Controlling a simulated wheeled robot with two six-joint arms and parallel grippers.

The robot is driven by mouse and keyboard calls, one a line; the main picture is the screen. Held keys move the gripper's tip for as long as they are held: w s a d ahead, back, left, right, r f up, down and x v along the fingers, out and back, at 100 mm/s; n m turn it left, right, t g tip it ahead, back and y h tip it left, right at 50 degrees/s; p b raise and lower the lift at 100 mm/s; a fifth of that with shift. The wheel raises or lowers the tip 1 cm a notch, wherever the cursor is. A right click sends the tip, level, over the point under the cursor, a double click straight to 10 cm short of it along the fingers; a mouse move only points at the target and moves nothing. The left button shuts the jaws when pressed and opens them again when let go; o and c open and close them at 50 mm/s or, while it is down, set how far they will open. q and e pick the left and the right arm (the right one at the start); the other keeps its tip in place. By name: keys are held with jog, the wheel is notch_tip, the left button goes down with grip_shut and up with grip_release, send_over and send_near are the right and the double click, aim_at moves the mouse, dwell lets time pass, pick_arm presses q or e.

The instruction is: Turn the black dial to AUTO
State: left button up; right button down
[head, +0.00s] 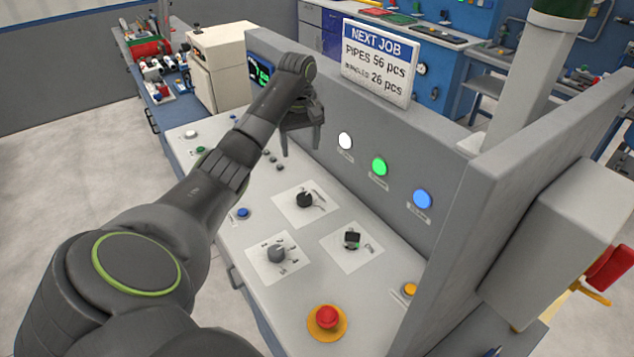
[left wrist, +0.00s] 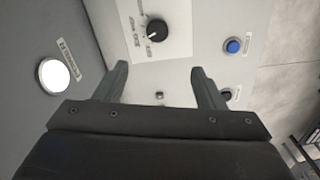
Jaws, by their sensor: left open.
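A black dial (head: 304,200) sits on a white label plate in the upper middle of the sloped control panel. It also shows in the left wrist view (left wrist: 157,30), beyond my fingertips, with printed labels around it too small to read. My left gripper (head: 301,152) is open and empty above the panel, beside the upright back wall. In the left wrist view its two fingers (left wrist: 159,68) are apart, with bare panel and a small button between them. It is not touching the dial. My right gripper is not in view.
A grey dial (head: 277,252) and a black square switch (head: 352,240) are on nearby plates. A blue button (head: 243,213), a red mushroom button (head: 326,318) and a yellow button (head: 410,289) are also on the panel. White, green and blue lamps line the back wall.

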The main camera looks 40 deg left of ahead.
pick_arm(q)
jog(key=w, duration=0.1)
jog(key=b, duration=0.8)
send_over(304, 196)
notch_tip(304, 196, down, 10)
jog(key=shift+r, duration=0.2)
jog(key=shift+f+p, duration=0.5)
jog(key=shift+p, duration=0.1)
notch_tip(304, 196, down, 6)
jog(key=shift+r+p, duration=0.15)
jog(key=shift+p, duration=0.15)
jog(key=shift+f, duration=0.55)
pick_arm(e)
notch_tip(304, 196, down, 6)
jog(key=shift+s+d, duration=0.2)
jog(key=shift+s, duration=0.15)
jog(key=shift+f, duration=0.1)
pick_arm(q)
jog(key=c, duration=1)
